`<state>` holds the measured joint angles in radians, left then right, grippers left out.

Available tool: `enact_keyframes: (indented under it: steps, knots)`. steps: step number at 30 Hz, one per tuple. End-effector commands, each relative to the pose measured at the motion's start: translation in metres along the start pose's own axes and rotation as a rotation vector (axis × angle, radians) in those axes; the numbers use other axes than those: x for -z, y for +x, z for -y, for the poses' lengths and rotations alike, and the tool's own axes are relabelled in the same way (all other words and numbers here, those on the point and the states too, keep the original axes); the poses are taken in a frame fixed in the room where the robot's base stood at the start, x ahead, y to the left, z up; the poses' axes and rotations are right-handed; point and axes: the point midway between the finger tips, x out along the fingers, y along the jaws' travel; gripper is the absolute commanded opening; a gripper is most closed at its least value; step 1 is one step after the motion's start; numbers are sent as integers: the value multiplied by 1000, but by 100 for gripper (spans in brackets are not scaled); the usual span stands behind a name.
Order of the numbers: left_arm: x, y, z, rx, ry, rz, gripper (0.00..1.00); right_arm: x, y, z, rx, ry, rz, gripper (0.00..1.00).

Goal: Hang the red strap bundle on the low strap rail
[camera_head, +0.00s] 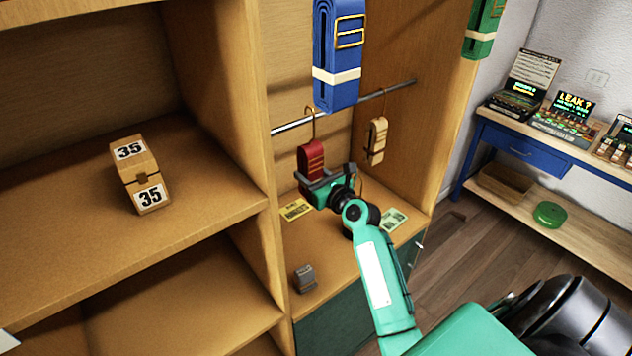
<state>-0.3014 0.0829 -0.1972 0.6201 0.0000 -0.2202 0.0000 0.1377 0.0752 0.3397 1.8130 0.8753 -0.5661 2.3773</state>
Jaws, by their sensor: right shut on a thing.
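The red strap bundle (311,156) is upright in the right bay of the wooden cabinet, with a thin hook at its top. My right gripper (322,177) is shut on the lower part of the bundle. The low strap rail (292,125) is a grey metal bar across this bay. The hook's curve shows above the rail's line; I cannot tell whether it rests over the rail or stands in front of it. The bundle's bottom is hidden by my gripper. My left gripper is not in view.
A cream strap bundle (377,140) hangs from the rail, right of the red one. Blue (337,60) and green (484,28) bundles hang higher up. A box marked 35 (141,174) stands on the left shelf. A small grey block (304,278) lies on the bay floor.

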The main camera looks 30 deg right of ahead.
Motion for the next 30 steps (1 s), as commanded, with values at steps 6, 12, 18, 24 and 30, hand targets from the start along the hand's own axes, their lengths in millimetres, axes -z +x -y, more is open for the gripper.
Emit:
enact_keyframes:
  steps: [6, 12, 18, 24, 30]
  knots:
    - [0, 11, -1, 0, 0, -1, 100, 1, 18, 0, -1, -1, 2, 17]
    - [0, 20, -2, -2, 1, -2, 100, 9, 28, 0, 0, 1, -1, 17]
    - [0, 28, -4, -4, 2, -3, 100, 22, 28, 0, 0, 1, 1, 17]
    - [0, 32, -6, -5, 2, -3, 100, 28, 28, 0, 0, 0, 1, 17]
    - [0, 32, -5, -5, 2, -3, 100, 29, 28, 0, 0, 0, 1, 17]
